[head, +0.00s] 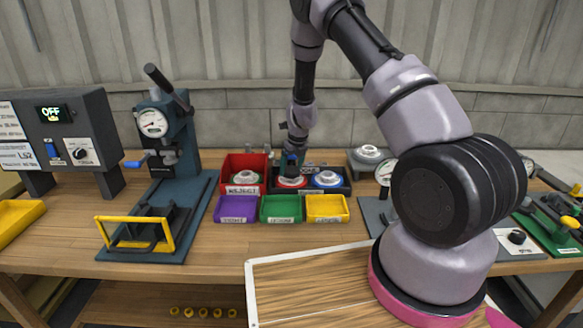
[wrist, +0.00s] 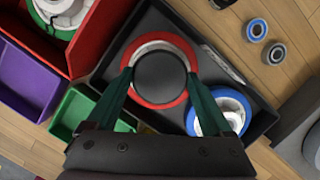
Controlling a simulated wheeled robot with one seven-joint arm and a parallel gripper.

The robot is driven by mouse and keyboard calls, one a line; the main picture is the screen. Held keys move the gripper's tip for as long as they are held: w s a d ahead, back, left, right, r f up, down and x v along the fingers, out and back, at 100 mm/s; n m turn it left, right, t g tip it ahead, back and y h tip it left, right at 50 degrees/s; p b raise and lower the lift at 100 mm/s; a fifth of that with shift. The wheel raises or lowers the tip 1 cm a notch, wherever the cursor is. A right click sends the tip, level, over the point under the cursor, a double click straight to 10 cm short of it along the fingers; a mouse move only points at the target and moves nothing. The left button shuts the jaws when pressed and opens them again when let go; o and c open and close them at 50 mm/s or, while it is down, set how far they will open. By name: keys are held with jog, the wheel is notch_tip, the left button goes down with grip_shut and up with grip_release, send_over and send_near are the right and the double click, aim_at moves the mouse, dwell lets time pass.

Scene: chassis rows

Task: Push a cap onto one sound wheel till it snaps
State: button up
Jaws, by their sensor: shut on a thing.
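My gripper (wrist: 160,82) points down over the black tray (wrist: 225,62), its green fingers shut on a dark round cap (wrist: 160,78). The cap is centred over the red-rimmed white wheel (wrist: 150,45) in the tray. I cannot tell whether it touches the wheel's hub or hangs just above it. In the head view my gripper (head: 292,160) is low over this red wheel (head: 291,182). A blue-rimmed white wheel (wrist: 226,100) lies beside it in the same tray and shows in the head view (head: 327,178). Another white wheel (head: 245,178) lies in the red REJECT bin (head: 232,164).
Purple (head: 236,209), green (head: 281,209) and yellow (head: 327,209) bins stand in front of the tray. A dark press (head: 165,140) with a gauge is to the left. Small blue (wrist: 257,30) and grey (wrist: 276,53) rings lie on the wood beside the tray.

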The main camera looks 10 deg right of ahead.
jog(key=shift+f, duration=0.85)
dwell(0.7)
jog(key=o, duration=1.1)
jog(key=shift+r, duration=0.1)
jog(key=v, duration=1)
jog(key=shift+d+r, duration=0.1)
jog(key=shift+r, duration=0.25)
jog(key=shift+r, duration=0.1)
